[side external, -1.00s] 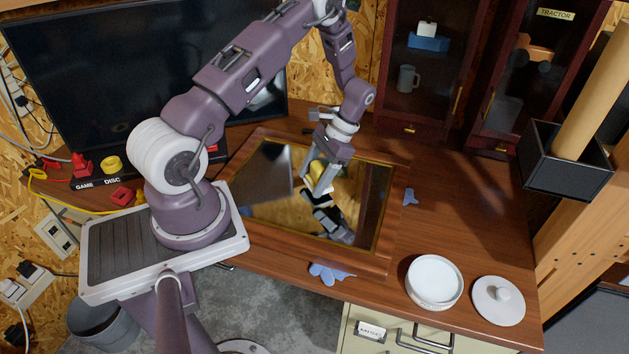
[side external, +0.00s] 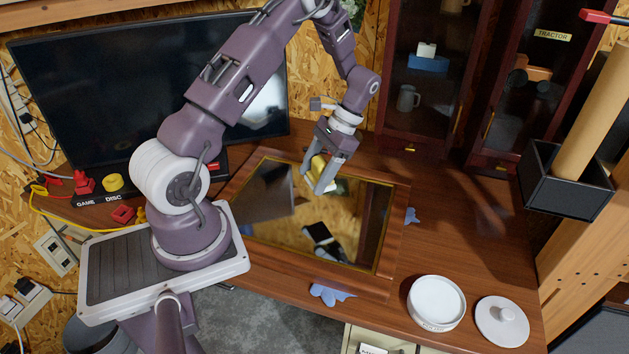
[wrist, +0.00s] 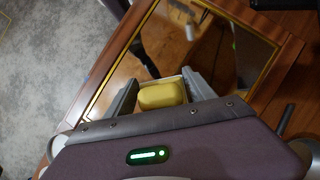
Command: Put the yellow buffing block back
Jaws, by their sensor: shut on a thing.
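The yellow buffing block (side external: 318,167) is between the two fingers of my gripper (side external: 317,182), which is shut on it. A pale layer shows along the block's edge. In the wrist view the block (wrist: 162,96) sits between the fingertips of my gripper (wrist: 160,86), its yellow face towards the camera. The gripper holds it above the framed mirror (side external: 283,226), which lies flat on the bench. A gap shows between the fingers and their reflection. The mirror also shows in the wrist view (wrist: 232,55). The fingers hide part of the block.
A white round dish (side external: 437,300) and a lid with a knob (side external: 502,320) stand at the front right. Glass-fronted cabinets (side external: 432,75) and a dark screen (side external: 120,95) stand behind. A black box (side external: 565,185) holds a tall roll.

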